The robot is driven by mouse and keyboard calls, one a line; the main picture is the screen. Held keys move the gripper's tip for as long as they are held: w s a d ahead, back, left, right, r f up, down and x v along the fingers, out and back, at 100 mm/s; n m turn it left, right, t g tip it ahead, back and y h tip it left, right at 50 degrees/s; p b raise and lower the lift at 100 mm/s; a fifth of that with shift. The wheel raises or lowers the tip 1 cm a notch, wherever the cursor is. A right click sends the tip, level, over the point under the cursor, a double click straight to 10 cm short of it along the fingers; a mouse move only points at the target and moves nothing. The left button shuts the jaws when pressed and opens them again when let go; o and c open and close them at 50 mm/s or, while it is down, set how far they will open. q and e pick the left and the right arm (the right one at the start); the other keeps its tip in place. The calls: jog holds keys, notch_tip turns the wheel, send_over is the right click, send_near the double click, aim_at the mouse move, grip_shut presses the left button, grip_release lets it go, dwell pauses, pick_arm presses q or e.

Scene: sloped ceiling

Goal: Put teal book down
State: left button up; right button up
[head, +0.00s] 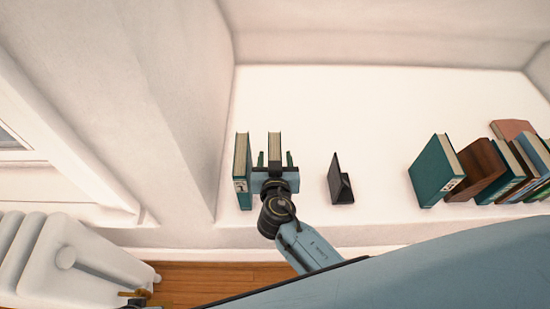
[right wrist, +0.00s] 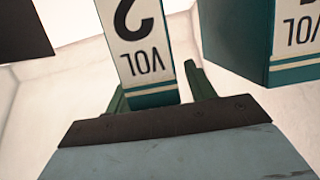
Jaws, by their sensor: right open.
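A teal book (head: 275,147) with cream pages stands upright on the white shelf. Its spine, marked VOL 2, faces my gripper in the right wrist view (right wrist: 136,45). My right gripper (head: 275,159) is open, with one green finger on each side of this book and small gaps between. In the right wrist view the fingers (right wrist: 158,88) show beside the lower spine. A second teal book (head: 242,172) stands upright just to the left, apart from the first; its spine also shows at the right of the wrist view (right wrist: 297,40). My left gripper is not in view.
A black bookend (head: 340,180) stands right of the gripper. Farther right, another teal book (head: 436,172), a brown book (head: 477,172) and several others lean in a row. The shelf (head: 340,100) is clear behind. A wall is close on the left; a white radiator (head: 60,260) stands below.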

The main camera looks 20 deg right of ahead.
jog(key=shift+r, duration=0.1)
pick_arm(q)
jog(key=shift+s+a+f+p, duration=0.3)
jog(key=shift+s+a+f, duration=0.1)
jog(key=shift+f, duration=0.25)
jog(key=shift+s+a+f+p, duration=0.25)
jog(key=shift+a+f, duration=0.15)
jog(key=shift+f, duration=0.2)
pick_arm(e)
jog(key=v, duration=1.2)
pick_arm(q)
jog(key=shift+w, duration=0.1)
pick_arm(e)
jog(key=s+d+f+n+g+y, duration=0.1)
jog(key=s+d+f+n+g, duration=0.1)
jog(key=s+d+f+g, duration=0.3)
jog(key=s+d+f+n+g+y, duration=0.2)
jog(key=s+d+f+g, duration=0.4)
jog(key=f, duration=1.1)
jog(key=s+d+n, duration=0.1)
jog(key=s+d, duration=0.3)
jog(key=d, duration=0.3)
jog(key=shift+d+f+g, duration=0.3)
jog(key=shift+d+f, duration=0.1)
